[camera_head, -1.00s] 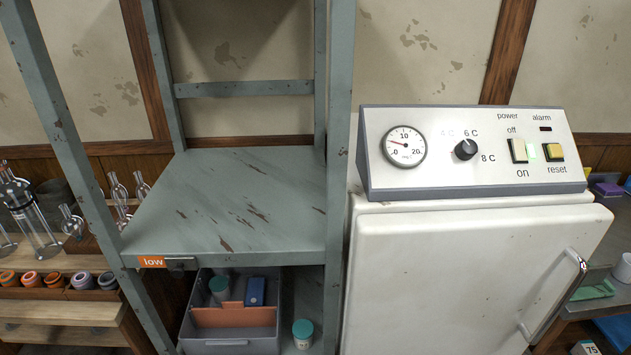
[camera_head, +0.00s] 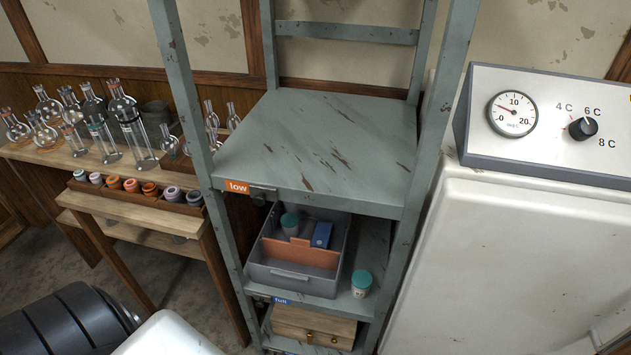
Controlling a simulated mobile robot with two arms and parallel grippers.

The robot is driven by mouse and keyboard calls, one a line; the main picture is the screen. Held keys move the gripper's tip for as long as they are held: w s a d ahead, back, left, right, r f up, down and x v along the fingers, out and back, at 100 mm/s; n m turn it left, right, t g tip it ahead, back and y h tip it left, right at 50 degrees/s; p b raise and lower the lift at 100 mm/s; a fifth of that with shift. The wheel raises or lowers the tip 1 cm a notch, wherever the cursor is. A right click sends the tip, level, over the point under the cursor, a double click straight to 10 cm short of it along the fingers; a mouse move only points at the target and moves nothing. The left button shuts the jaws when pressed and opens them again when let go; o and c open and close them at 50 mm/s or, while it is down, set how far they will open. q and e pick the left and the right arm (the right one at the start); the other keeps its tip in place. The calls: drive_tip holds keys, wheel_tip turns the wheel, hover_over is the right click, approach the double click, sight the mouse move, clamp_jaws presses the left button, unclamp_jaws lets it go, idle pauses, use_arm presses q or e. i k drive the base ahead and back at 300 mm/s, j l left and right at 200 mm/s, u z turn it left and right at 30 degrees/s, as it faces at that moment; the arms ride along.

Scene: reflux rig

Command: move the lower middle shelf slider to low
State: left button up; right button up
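A grey-green metal shelf rack (camera_head: 315,140) stands in the middle of the view. The front edge of its large bare shelf carries an orange label reading "low" (camera_head: 237,187), with a dark slider (camera_head: 263,195) just right of it. The shelf below carries a blue label reading "full" (camera_head: 281,300) on its front edge; a small dark piece (camera_head: 261,298) beside it at the left may be its slider. I cannot tell for sure which of these shelves is the lower middle one. Neither gripper is in view.
The lower shelf holds a grey tray (camera_head: 292,283) and a teal-lidded jar (camera_head: 361,283). A wooden drawer box (camera_head: 315,326) sits beneath. A wooden bench (camera_head: 105,165) with glassware stands left. A white cabinet (camera_head: 520,240) with a gauge panel stands close right. Floor shows at lower left.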

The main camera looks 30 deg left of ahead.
sight(262, 298)
drive_tip(key=u, duration=1.55)
